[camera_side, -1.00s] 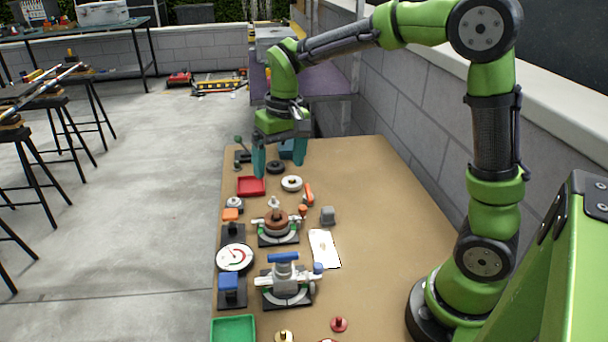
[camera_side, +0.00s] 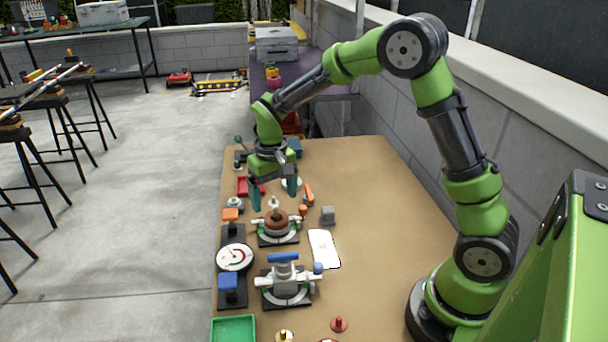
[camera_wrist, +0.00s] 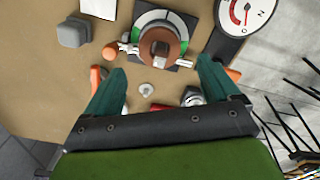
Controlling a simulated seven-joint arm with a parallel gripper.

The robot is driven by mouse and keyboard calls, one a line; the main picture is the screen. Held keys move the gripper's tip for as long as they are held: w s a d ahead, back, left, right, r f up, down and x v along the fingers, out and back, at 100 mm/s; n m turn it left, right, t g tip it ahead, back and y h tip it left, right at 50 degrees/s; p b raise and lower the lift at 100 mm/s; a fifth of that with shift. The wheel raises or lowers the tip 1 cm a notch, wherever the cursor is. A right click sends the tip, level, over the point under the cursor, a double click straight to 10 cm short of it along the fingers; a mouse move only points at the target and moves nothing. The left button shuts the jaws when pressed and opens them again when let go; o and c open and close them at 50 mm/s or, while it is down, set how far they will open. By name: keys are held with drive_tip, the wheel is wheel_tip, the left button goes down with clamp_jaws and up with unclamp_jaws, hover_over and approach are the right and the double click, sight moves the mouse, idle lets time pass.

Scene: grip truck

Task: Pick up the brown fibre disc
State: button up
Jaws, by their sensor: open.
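The brown fibre disc (camera_side: 276,222) sits on a black-based fixture with a grey and green ring, in the middle of the table. A small knob stands up from its centre. The wrist view shows the disc (camera_wrist: 158,48) beyond my fingertips, between clamp-like arms. My gripper (camera_side: 274,200) is open and empty, with teal fingers pointing down, above and a little behind the disc. In the wrist view the open fingers (camera_wrist: 162,72) lie to the left and right, apart from the disc.
A dial gauge (camera_side: 235,257) stands left of the fixture. A blue-handled fixture (camera_side: 285,284) is in front. A grey block (camera_side: 328,215) and a white card (camera_side: 324,249) lie to the right. The table's right side is clear.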

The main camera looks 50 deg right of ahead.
sight(275, 211)
drive_tip(key=shift+w+f, duration=0.1)
drive_tip(key=shift+f, duration=2.6)
drive_tip(key=c, duration=1.1)
